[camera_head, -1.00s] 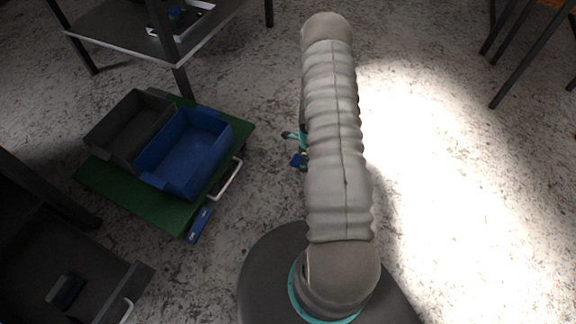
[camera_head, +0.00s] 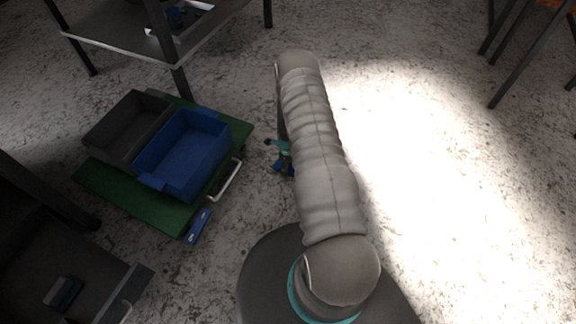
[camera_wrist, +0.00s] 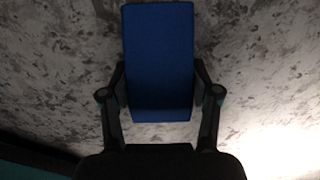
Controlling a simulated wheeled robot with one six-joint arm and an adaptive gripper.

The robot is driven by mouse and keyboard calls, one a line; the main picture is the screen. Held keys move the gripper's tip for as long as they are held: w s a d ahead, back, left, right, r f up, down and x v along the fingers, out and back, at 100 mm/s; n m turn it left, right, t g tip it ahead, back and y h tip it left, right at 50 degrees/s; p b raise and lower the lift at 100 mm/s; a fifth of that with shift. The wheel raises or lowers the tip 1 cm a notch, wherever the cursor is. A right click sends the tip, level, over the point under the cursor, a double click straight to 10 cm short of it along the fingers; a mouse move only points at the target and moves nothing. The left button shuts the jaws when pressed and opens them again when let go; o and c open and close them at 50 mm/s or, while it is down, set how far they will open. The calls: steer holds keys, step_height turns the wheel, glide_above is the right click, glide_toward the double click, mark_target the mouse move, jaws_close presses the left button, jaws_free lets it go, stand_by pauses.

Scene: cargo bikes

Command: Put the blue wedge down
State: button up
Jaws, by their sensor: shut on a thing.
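The blue wedge (camera_wrist: 158,60) fills the upper middle of the wrist view. My gripper (camera_wrist: 159,92) is shut on it, with one dark finger pressed to each side. Speckled floor shows behind the wedge, with no support seen touching it. In the head view a small part of the blue wedge (camera_head: 279,167) shows left of my arm. My gripper (camera_head: 284,152) is mostly hidden behind the arm there.
A green cart (camera_head: 100,187) at left carries a blue bin (camera_head: 185,190) and a dark grey bin (camera_head: 108,150). A white handle (camera_head: 229,184) sticks out on its right side. A metal-edged table (camera_head: 110,42) stands behind. Speckled floor lies open at right.

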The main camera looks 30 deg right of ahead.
steer(key=shift+f, duration=0.1)
steer(key=o, duration=1.3)
